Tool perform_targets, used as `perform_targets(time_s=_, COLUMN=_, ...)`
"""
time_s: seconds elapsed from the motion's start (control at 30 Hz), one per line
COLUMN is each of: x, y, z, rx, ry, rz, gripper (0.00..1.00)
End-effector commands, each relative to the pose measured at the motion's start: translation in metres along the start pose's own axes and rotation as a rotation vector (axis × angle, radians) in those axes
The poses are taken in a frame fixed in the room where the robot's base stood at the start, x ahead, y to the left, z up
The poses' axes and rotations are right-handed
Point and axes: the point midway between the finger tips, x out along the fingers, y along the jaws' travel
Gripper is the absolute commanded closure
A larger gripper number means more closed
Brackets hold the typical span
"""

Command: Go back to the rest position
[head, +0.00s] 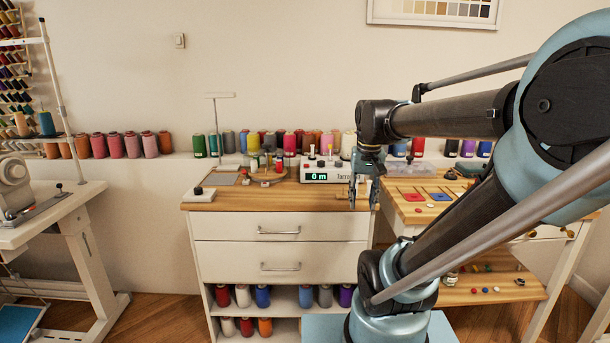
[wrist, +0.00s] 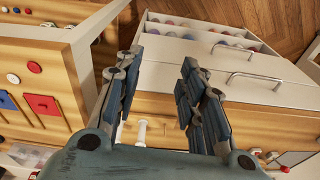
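My gripper (head: 363,203) hangs pointing down in the head view, at the right end of the wooden top of the white drawer cabinet (head: 225,200). Its two fingers are apart with nothing held between them. In the wrist view my gripper (wrist: 158,80) also shows open. A small white object (wrist: 142,130) shows beyond the gap on the wooden surface, apart from the fingers as far as I can tell.
The counter device (head: 318,173) with a green display stands left of my gripper. A second wooden table (head: 440,213) with red and blue pieces is to the right. Thread cones (head: 132,145) line the wall ledge. A white sewing table (head: 50,210) stands at the left.

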Motion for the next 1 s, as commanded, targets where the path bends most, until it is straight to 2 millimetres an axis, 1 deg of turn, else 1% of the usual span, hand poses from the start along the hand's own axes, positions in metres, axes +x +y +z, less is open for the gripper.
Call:
perform_targets(time_s=0.03, x=0.013, y=0.006, z=0.015, rx=-0.008, ry=0.007, rz=0.001, gripper=0.63)
perform_targets(time_s=0.2, x=0.051, y=0.019, z=0.057, rx=-0.047, ry=0.03, rz=0.004, gripper=0.63)
perform_targets(time_s=0.3, x=0.072, y=0.026, z=0.078, rx=-0.067, ry=0.043, rz=0.006, gripper=0.63)
perform_targets(time_s=0.4, x=0.089, y=0.03, z=0.092, rx=-0.083, ry=0.052, rz=0.008, gripper=0.63)
perform_targets(time_s=0.5, x=0.099, y=0.032, z=0.101, rx=-0.094, ry=0.057, rz=0.01, gripper=0.63)
perform_targets(time_s=0.6, x=0.104, y=0.033, z=0.105, rx=-0.099, ry=0.06, rz=0.011, gripper=0.63)
perform_targets(time_s=1.0, x=0.104, y=0.033, z=0.105, rx=-0.1, ry=0.06, rz=0.011, gripper=0.63)
